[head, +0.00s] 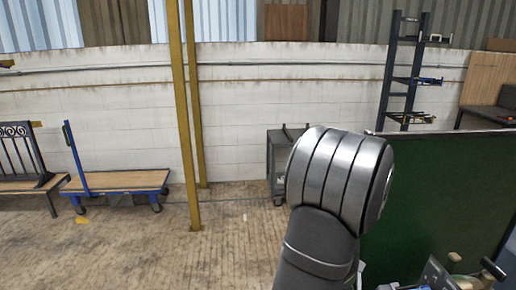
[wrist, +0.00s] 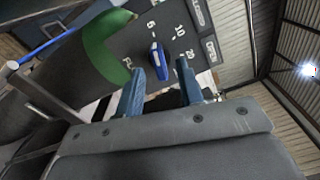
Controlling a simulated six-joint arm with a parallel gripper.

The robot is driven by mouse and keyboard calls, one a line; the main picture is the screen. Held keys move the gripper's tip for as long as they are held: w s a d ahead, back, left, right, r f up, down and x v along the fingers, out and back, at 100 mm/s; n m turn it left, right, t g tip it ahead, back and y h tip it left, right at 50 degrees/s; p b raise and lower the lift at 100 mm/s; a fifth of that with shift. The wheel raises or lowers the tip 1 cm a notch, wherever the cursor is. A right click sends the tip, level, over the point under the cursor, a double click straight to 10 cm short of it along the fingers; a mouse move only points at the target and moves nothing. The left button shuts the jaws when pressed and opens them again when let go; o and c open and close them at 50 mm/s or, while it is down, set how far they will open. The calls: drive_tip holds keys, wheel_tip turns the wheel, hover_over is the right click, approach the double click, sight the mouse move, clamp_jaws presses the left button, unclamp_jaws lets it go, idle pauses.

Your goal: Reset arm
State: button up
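My gripper (wrist: 161,80) shows in the wrist view with two blue-tipped fingers standing apart. The space between the fingers looks empty. A dark panel (wrist: 205,62) with white markings, among them 5, 10 and 20, lies beyond the fingertips. A small blue piece (wrist: 157,55) sits on that panel and appears between the fingers in the picture, seemingly apart from them. A green curved part (wrist: 104,45) lies to the left of it. In the head view a grey link of my arm fills the middle right, and my gripper does not show there.
In the head view a green board (head: 440,195) stands at the right, with small fittings at its lower edge. A grey cart (head: 278,160), yellow posts (head: 187,110), a blue-framed trolley (head: 118,181) and a bench (head: 32,184) stand farther back. The wooden floor at left is largely clear.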

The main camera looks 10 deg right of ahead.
drive_tip(key=shift+d+m, duration=0.35)
drive_tip(key=shift+m, duration=0.9)
drive_tip(key=shift+d+m, duration=0.3)
drive_tip(key=shift+m, duration=1)
drive_tip(key=shift+d+m, duration=0.35)
drive_tip(key=shift+m, duration=0.9)
drive_tip(key=shift+o, duration=0.3)
